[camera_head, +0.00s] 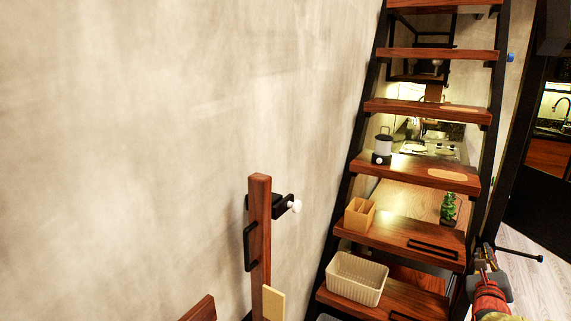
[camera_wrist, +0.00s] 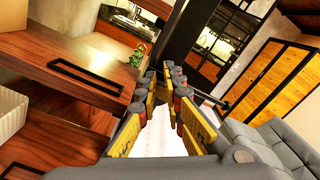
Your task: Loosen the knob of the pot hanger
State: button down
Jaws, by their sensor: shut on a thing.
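A thin black rod with a ball end (camera_head: 541,258), which looks like part of the pot hanger, sticks out to the right by the stair's right rail. It also shows in the wrist view (camera_wrist: 212,98), just right of the fingers. My gripper (camera_head: 486,250) is at the left end of this rod, close to the black rail. In the wrist view my gripper's fingers (camera_wrist: 165,78) reach forward with their tips close together. They are shut at the place where the knob appears to be; the knob itself is hidden by the fingers.
The black stair rail (camera_head: 487,170) stands close beside my gripper. Stair treads (camera_head: 420,230) on the left carry a ribbed basket (camera_head: 346,281), a wooden box (camera_head: 353,221) and a plant (camera_head: 448,207). A grey sofa (camera_wrist: 285,135) stands at right; the floor (camera_head: 535,285) between is open.

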jog(key=shift+r+v, duration=0.1)
jog(key=shift+v, duration=1.4)
jog(key=shift+r+v, duration=0.15)
jog(key=shift+v, duration=1.3)
jog(key=shift+a, duration=0.1)
